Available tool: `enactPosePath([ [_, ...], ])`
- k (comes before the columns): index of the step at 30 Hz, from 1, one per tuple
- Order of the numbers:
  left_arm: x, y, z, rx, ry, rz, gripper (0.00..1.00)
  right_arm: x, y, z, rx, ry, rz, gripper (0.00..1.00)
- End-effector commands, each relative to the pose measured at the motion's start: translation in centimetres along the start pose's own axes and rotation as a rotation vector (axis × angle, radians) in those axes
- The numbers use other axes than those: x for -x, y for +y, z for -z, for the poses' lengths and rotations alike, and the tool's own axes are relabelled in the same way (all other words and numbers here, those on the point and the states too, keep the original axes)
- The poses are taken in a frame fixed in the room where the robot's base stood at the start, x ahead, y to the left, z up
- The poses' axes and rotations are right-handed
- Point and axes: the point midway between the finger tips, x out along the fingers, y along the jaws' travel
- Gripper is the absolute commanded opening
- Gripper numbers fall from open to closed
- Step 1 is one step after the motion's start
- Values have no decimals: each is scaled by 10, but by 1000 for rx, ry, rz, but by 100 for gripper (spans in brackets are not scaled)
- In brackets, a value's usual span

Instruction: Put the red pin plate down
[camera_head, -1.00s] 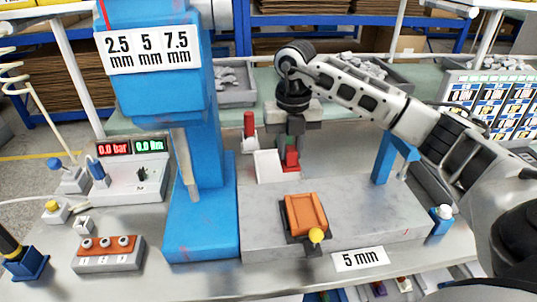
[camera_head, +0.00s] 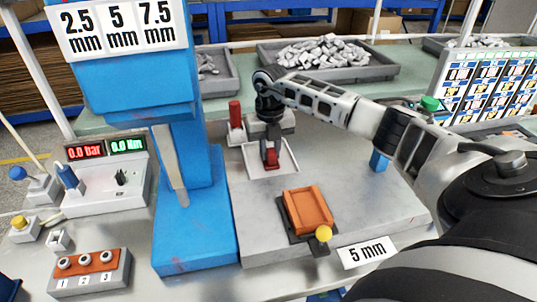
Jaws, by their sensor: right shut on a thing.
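The red pin plate (camera_head: 271,160) shows as a small red piece at the tips of my right gripper (camera_head: 270,147). The gripper points down and is shut on it. The red piece is over the white square tray (camera_head: 286,168) at the back of the grey bench plate. I cannot tell whether it touches the tray. The jaws and wrist hide part of it. My left gripper is not in view.
A red cylinder (camera_head: 235,116) stands on a pale base just left of the gripper. The blue press (camera_head: 186,220) rises further left. An orange block (camera_head: 308,209) with a yellow knob sits in front, near the "5 mm" label (camera_head: 367,251). The grey plate right of the tray is clear.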

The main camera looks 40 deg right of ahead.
Motion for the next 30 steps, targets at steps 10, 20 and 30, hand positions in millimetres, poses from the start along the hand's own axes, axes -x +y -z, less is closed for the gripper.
enactPosePath([
  [10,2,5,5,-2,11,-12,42,-4,0,-1,-1,-2,-1,0],
  [20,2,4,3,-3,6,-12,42,-4,0,0,-1,-2,-1,43],
  [30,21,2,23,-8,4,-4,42,39,0,-1,-1,-4,-2,43],
])
